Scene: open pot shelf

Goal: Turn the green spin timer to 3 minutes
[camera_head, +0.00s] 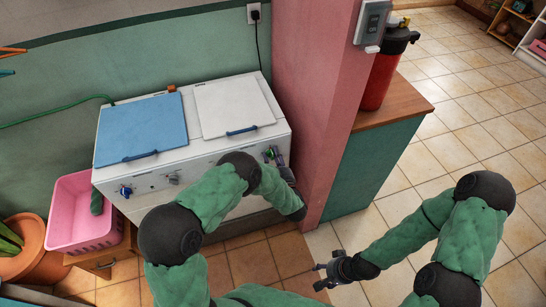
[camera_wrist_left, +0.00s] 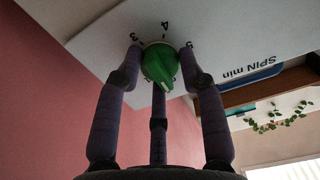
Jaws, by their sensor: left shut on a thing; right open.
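The green spin timer (camera_wrist_left: 159,66) is a round knob with a raised grip, on the white washer panel. In the left wrist view the marks 3, 4 and 5 show around its rim, and a "SPIN min" label is to the right. I cannot tell which mark it points at. My left gripper (camera_wrist_left: 161,58) has its fingers on both sides of the knob, shut on it. In the head view my left gripper (camera_head: 275,160) is at the right end of the washer front, partly covering the knob. My right gripper (camera_head: 326,274) is open and empty, low over the floor.
The white washer (camera_head: 210,148) has a blue lid (camera_head: 140,127) and a white lid (camera_head: 232,105). A blue knob (camera_head: 126,191) and a grey knob (camera_head: 173,179) are further left on its front. A pink pillar (camera_head: 312,100) stands close right of my left gripper. A pink basket (camera_head: 75,232) is left.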

